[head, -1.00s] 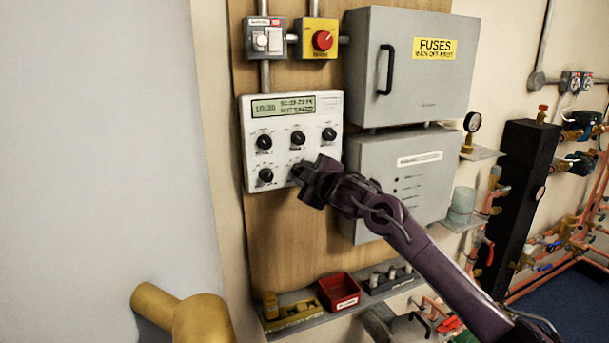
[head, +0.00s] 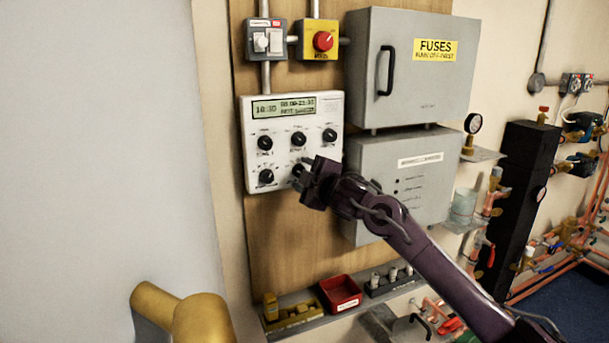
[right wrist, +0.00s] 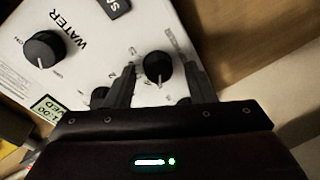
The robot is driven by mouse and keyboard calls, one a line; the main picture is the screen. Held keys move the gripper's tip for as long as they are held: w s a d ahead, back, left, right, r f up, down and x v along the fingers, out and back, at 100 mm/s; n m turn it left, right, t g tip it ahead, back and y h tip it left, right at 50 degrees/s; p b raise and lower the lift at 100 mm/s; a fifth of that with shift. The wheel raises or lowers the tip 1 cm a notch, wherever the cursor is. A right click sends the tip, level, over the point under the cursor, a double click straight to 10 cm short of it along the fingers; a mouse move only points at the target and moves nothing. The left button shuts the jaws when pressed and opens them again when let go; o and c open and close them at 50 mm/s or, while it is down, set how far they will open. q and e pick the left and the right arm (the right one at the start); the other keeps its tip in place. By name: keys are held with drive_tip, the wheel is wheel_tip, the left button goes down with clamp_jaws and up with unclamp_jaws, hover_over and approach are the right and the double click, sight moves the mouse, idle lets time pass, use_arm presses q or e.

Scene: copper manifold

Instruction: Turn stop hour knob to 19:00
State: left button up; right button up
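A white control panel (head: 250,160) on the wooden board has a small display (head: 283,106) and two rows of black knobs. The lower-left knob (head: 265,176) is clear. The lower-middle knob (head: 298,170) is partly hidden by my right gripper (head: 306,170), which is at the panel's lower right. In the right wrist view, the open fingers of my right gripper (right wrist: 158,75) stand on either side of a black knob (right wrist: 157,67), with a gap showing at each side. The knob labels and display text are too small to read surely. My left gripper is out of view.
A grey FUSES box (head: 415,70) and another grey box (head: 405,175) are right of the panel. A shelf below holds a red tray (head: 340,292). A brass-coloured fitting (head: 200,318) is at lower left.

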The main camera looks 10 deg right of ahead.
drive_tip(key=f+b+v, duration=0.1)
drive_tip(key=v, duration=0.6)
drive_tip(key=shift+s+r+b, duration=0.4)
drive_tip(key=shift+r, duration=0.1)
drive_tip(key=shift+d, duration=0.1)
